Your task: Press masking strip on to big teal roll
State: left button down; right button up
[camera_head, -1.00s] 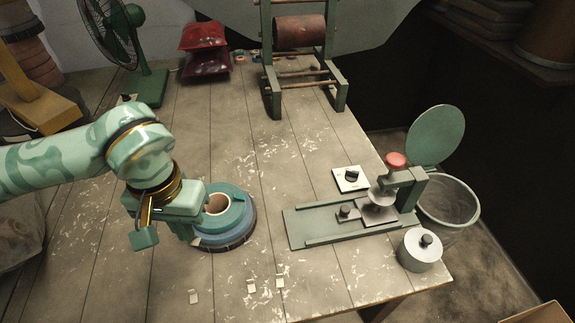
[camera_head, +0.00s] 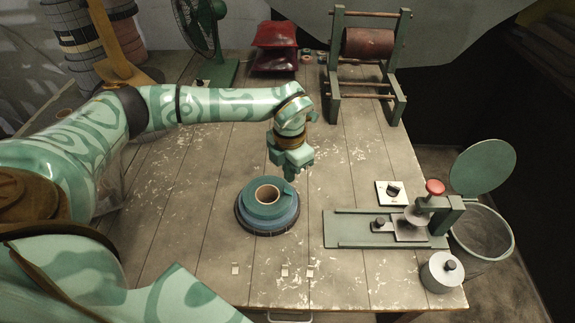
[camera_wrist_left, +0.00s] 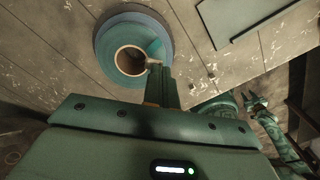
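A teal roll (camera_head: 265,190) with a pale core lies on a blue roll (camera_head: 268,217) over a dark round base. A loose-looking teal end shows at its right rim. Several small pale strips (camera_head: 285,270) lie on the table in front. My left gripper (camera_head: 295,172) is just behind and right of the roll. In the left wrist view its fingers (camera_wrist_left: 158,80) look shut beside the roll (camera_wrist_left: 113,28); I see nothing clearly between them, and contact is unclear. My right gripper (camera_wrist_left: 254,99) shows small at the right there, its fingers apart and empty.
A green press fixture (camera_head: 385,230) with a red knob stands right, near a white switch plate (camera_head: 392,193) and a metal pot (camera_head: 441,271). A roller stand (camera_head: 376,45), red packets (camera_head: 275,45) and a fan (camera_head: 205,35) stand behind. The table left of the roll is clear.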

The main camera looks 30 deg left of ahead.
aim_at(288, 197)
pick_arm(q)
jog(key=shift+w+a+f+n, duration=0.1)
jog(key=shift+a+n, duration=0.05)
jog(key=shift+n, duration=0.25)
jog(key=shift+f, duration=0.2)
notch_tip(288, 197, down, 4)
jog(key=b, duration=0.4)
jog(key=shift+f+b, duration=0.35)
jog(key=shift+f, duration=0.65)
jog(key=shift+f, duration=0.3)
jog(key=shift+f, duration=0.1)
dwell(1.1)
jog(key=c, duration=1.3)
grip_release()
jog(key=shift+o, duration=0.2)
